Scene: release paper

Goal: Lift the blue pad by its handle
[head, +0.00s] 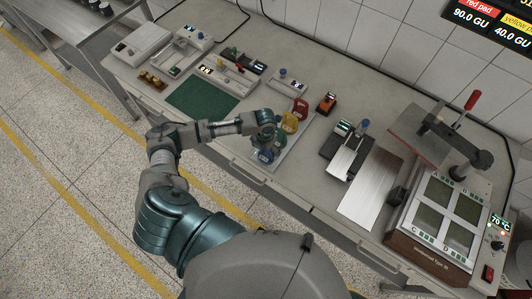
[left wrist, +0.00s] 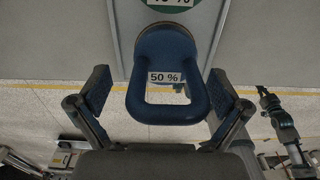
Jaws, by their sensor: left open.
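The blue pad (head: 265,156) stands at the front edge of a light tray on the bench in the head view. In the left wrist view its blue loop handle (left wrist: 167,118), labelled "50 %", lies between my open fingers. My left gripper (left wrist: 160,92) has one finger on each side of the handle, with a visible gap on both sides. In the head view my left gripper (head: 266,128) is over the pads and partly hides them. My right gripper does not show in the head view.
A yellow pad (head: 289,122) and a red pad (head: 300,107) stand just behind on the same tray (head: 296,147). A green mat (head: 202,95) lies left. Metal plates (head: 370,188) and a four-window hot plate unit (head: 446,220) are right.

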